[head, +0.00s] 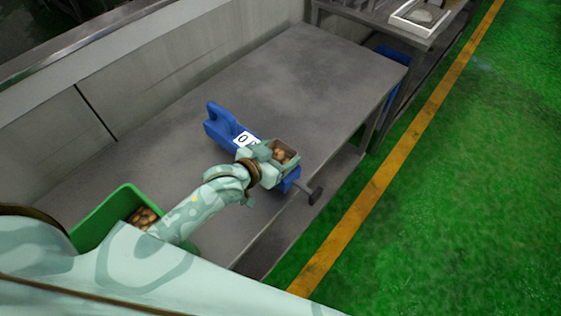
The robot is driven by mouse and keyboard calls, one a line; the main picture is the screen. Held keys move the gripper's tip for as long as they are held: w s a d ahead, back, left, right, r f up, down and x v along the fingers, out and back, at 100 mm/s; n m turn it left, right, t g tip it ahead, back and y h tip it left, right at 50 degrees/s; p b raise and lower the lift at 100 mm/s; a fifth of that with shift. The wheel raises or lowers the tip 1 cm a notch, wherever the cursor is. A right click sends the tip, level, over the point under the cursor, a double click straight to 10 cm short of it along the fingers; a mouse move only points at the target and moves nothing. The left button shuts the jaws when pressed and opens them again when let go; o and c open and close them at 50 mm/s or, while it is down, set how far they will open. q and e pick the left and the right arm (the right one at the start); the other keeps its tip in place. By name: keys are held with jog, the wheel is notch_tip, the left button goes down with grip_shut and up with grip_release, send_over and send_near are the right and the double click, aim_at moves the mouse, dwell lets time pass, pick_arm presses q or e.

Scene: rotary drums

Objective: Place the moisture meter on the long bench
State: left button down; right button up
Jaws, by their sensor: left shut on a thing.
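The moisture meter (220,125) is a blue device with a loop handle at its far left end, a white display reading 0 and a dark knob at its near right end. A small square cup (283,154) with brown pieces sits at its middle. My left gripper (270,157) is shut on the meter near this cup, and my wrist hides part of the body. The meter is over the grey long bench (300,75), near its right edge. I cannot tell whether it touches the top. My right gripper is not in view.
A green crate (88,228) with brown pieces stands at the lower left, partly behind my arm. A second table with a white tray (418,18) is at the upper right. The bench's far part is clear. Green floor with a yellow line (375,185) lies right.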

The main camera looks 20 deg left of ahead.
aim_at(283, 159)
pick_arm(q)
jog(key=shift+w+f, duration=0.4)
jog(key=shift+w, duration=0.1)
notch_tip(283, 159, down, 3)
jog(key=shift+w+f+b, duration=0.1)
jog(key=shift+f+b, duration=0.05)
jog(key=shift+b, duration=0.7)
jog(key=shift+c, duration=0.8)
grip_release()
jog(key=shift+f, duration=0.1)
jog(key=p+v, duration=0.3)
jog(key=v, duration=0.9)
